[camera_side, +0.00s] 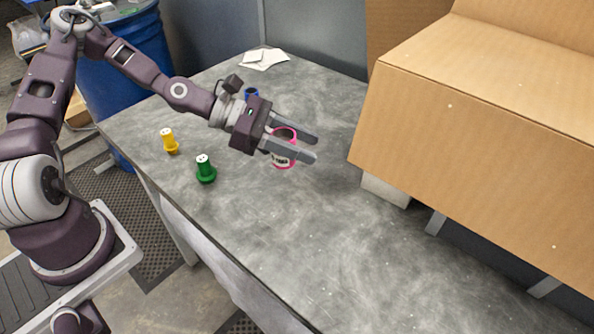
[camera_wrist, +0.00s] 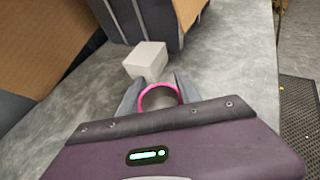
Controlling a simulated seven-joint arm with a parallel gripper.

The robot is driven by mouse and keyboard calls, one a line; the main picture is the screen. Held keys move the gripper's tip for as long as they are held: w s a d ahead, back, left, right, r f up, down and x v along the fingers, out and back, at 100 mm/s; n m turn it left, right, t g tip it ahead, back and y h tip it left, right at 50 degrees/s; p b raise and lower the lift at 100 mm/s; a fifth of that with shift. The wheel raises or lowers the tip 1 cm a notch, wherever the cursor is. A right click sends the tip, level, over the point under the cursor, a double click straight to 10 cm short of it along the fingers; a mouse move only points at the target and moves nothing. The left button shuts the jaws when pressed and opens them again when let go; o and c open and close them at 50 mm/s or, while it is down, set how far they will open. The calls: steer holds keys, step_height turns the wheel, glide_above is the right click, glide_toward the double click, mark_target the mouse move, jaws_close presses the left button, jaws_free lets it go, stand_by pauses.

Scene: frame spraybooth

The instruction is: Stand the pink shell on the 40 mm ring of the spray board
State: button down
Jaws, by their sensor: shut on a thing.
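The pink shell (camera_side: 285,166) is a short round piece with a pink rim and a pale band with dark marks. My gripper (camera_side: 312,148) is shut on it, with one finger on each side. The fingers hide part of its wall in the side view. In the wrist view the shell's pink rim (camera_wrist: 159,87) shows as an arc between my fingers. The shell appears to be above the grey table; the exact gap cannot be told. I cannot make out the spray board or its 40 mm ring in either view.
A large cardboard box (camera_side: 470,125) stands at the right, hiding what is inside. A pale block (camera_side: 385,190) sits at its near lower corner. Green (camera_side: 206,170), yellow (camera_side: 169,140) and blue (camera_side: 251,93) pieces stand on the table (camera_side: 290,235). The table's front is clear.

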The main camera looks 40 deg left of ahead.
steer(key=w+a+n+t+y, duration=0.5)
steer(key=w+a+n, duration=0.1)
steer(key=w+a, duration=0.8)
steer(key=shift+a+f, duration=0.25)
steer(key=shift+a, duration=0.95)
steer(key=shift+f, duration=2)
steer(key=shift+f, duration=0.9)
steer(key=c, duration=0.7)
jaws_free()
steer(key=shift+c, duration=0.2)
